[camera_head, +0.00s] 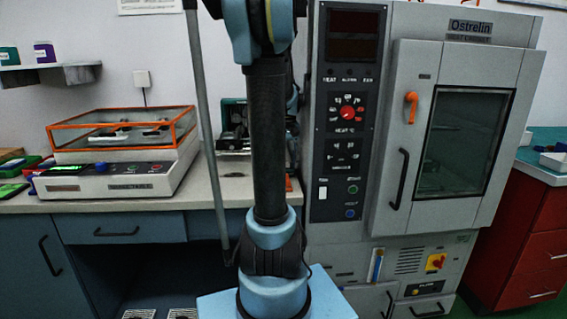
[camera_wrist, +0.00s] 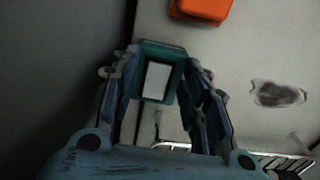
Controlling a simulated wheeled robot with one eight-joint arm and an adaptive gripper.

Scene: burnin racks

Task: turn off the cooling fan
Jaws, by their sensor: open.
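In the wrist view my gripper (camera_wrist: 160,68) is open, its two fingers apart. A teal block with a white rectangular face (camera_wrist: 157,80) shows between the fingers; it looks like a switch, but I cannot tell whether they touch it. In the head view a dark, teal-edged device (camera_head: 234,130) stands on the bench, partly hidden by my arm. It may be the cooling fan, but I cannot tell for sure, nor whether it is running. My gripper is hidden behind my arm in the head view.
An orange block (camera_wrist: 202,8) lies beyond the fingers. A grey oven (camera_head: 460,30) with a control panel (camera_head: 345,110) stands right of my arm, its door closed. A scale-like instrument with an orange-framed cover (camera_head: 120,180) stands on the bench (camera_head: 205,195) at left.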

